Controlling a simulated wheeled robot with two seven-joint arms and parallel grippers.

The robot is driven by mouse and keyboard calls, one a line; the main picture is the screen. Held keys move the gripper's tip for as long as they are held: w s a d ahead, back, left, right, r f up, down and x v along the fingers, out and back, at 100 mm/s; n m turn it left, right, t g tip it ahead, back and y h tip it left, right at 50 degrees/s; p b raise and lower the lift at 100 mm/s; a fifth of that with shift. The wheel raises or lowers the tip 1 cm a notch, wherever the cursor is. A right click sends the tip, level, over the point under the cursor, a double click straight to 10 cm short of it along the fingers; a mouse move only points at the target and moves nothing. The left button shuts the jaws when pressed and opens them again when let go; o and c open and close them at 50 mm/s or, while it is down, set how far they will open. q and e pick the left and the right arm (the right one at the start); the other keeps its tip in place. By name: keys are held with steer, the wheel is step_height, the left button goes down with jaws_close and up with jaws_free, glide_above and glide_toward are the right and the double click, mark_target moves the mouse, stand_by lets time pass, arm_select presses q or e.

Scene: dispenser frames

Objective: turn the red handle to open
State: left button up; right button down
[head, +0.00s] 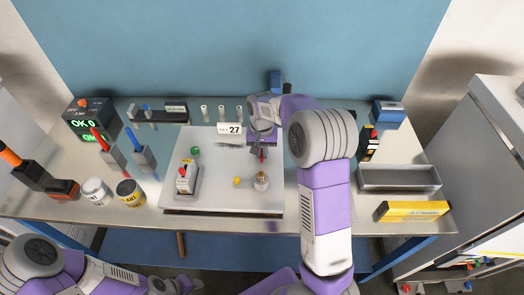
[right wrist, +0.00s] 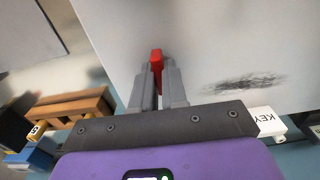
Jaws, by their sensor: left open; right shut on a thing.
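The red handle (right wrist: 156,58) stands between the fingertips of my right gripper (right wrist: 158,75) in the right wrist view. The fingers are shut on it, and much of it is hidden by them. In the head view a small red part of the handle (head: 262,155) shows just below my right gripper (head: 261,146), over the pale panel (head: 225,203). A round metal fitting with a brass top (head: 261,181) stands on the panel below it. My left gripper (head: 172,285) is at the bottom left edge, away from the table, open and empty as far as it shows.
The panel also bears a green knob (head: 195,151), a yellow knob (head: 237,181) and a grey unit with a red part (head: 186,179). Two cans (head: 130,193) stand to the left. A grey tray (head: 398,189) and a yellow box (head: 412,211) lie on the right.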

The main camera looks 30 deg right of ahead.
steer(key=c, duration=1.2)
jaws_free()
steer(key=shift+o, duration=0.2)
steer(key=shift+r+p, duration=0.65)
steer(key=shift+r, duration=3.15)
